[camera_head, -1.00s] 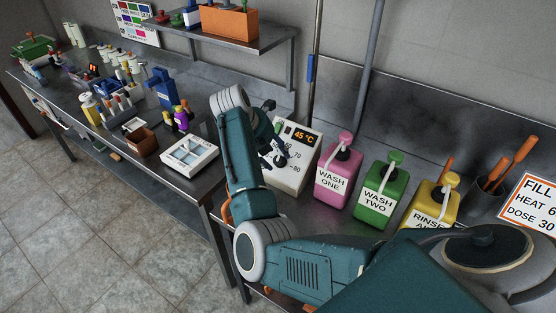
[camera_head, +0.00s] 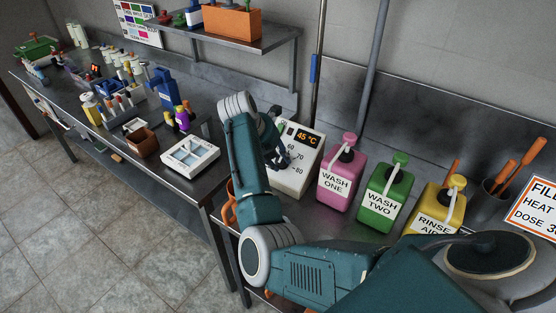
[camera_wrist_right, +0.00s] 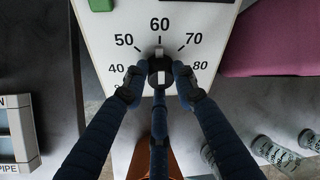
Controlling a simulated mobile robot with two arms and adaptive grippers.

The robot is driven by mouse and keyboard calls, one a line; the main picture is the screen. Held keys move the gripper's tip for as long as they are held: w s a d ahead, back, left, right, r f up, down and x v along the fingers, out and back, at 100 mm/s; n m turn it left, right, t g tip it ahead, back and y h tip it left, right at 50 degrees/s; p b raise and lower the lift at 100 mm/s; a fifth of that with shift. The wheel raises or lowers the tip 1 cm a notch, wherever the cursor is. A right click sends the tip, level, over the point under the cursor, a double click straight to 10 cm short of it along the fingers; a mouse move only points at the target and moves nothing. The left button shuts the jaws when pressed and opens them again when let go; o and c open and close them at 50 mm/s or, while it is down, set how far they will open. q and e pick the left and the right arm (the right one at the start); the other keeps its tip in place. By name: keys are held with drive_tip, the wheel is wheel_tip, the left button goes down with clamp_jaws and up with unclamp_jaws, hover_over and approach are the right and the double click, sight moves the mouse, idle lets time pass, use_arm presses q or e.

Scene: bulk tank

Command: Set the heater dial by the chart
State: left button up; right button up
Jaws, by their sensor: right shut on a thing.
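The heater box (camera_head: 311,175) is white with a sloped face, a lit display (camera_head: 302,136) reading 45 °C and a printed scale. My right gripper (camera_wrist_right: 160,75) is shut on the dial, fingers on both sides; in the head view this gripper (camera_head: 279,154) partly hides the dial. The chart (camera_head: 538,206) at the right edge shows FILL, HEAT and DOSE, with its figures cut off. My left gripper is not in view.
Pink (camera_head: 340,180), green (camera_head: 382,195) and yellow (camera_head: 434,212) bottles stand right of the heater box. A holder (camera_head: 489,204) with orange-handled tools is beyond them. A green button (camera_wrist_right: 100,4) sits above the scale.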

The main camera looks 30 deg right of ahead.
sight(278, 164)
drive_tip(key=shift+f+b, duration=0.2)
drive_tip(key=shift+b, duration=0.1)
drive_tip(key=shift+s+r, duration=0.1)
drive_tip(key=shift+r, duration=0.05)
drive_tip(key=o, duration=1.1)
drive_tip(key=shift+o, duration=0.2)
drive_tip(key=shift+r, duration=0.1)
wheel_tip(278, 164, up, 10)
